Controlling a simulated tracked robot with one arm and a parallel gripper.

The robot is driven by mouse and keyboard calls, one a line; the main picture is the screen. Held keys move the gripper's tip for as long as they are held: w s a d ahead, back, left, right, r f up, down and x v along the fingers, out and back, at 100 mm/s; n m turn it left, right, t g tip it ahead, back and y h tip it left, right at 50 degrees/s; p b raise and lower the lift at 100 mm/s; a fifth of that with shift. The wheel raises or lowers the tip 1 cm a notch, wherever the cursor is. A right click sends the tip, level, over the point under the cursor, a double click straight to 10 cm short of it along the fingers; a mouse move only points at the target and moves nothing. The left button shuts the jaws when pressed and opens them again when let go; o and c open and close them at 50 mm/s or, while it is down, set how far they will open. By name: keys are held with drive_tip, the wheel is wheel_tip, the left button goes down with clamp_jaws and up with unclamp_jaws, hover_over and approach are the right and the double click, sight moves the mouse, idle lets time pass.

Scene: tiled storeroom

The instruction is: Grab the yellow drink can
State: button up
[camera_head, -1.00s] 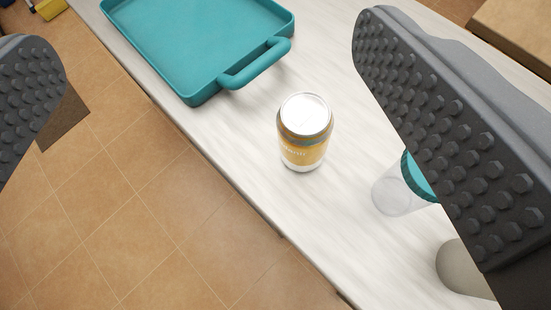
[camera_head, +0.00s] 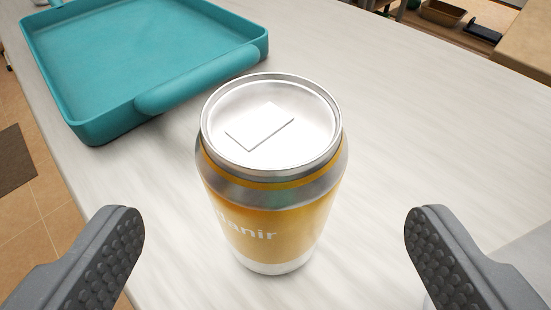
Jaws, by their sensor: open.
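The yellow drink can (camera_head: 272,215) stands upright on the pale table, near the middle of the view. It has a silver top, a yellow body with white lettering and a white lower band. My gripper (camera_head: 274,225) is open, with one dark studded finger to the left of the can and the other to the right. Both fingers are apart from the can, with clear space on each side, and they appear nearer to the camera than the can.
A teal tray (camera_head: 105,127) with a handle lies behind and left of the can, its handle close to it. The pale table (camera_head: 420,130) is clear to the right. A clear object is partly hidden behind the right finger. Tiled floor shows at left.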

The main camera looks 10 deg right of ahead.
sight(271, 159)
drive_tip(key=shift+x, duration=0.8)
drive_tip(key=shift+b+x, duration=0.85)
drive_tip(key=shift+x, duration=1.65)
drive_tip(key=shift+w, duration=0.3)
drive_tip(key=c, duration=1.3)
